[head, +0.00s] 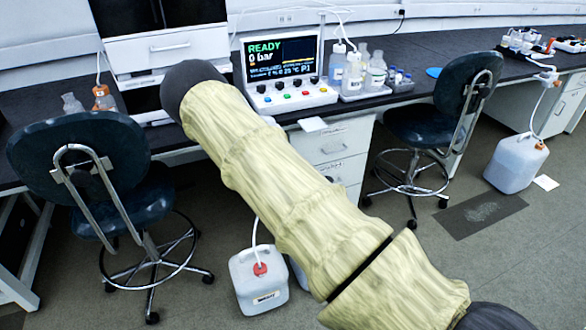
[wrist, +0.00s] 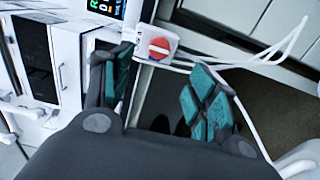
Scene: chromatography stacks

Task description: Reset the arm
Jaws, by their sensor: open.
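My arm, in a pale yellow sleeve, crosses the head view from the lower right up to the bench; my gripper is not visible there. In the wrist view my gripper (wrist: 160,100) is open, with its two teal-padded fingers spread apart. No object shows between the pads. Beyond the fingers are a white instrument front at the left and a white part with a red round mark (wrist: 159,48) near the top middle.
A control unit (head: 285,75) reading "READY 0 bar" and a bottle tray (head: 365,95) stand on the dark bench. Stools stand at left (head: 80,150) and right (head: 420,125). White jugs (head: 258,285) (head: 516,163) sit on the floor. Thin white tubes cross the wrist view.

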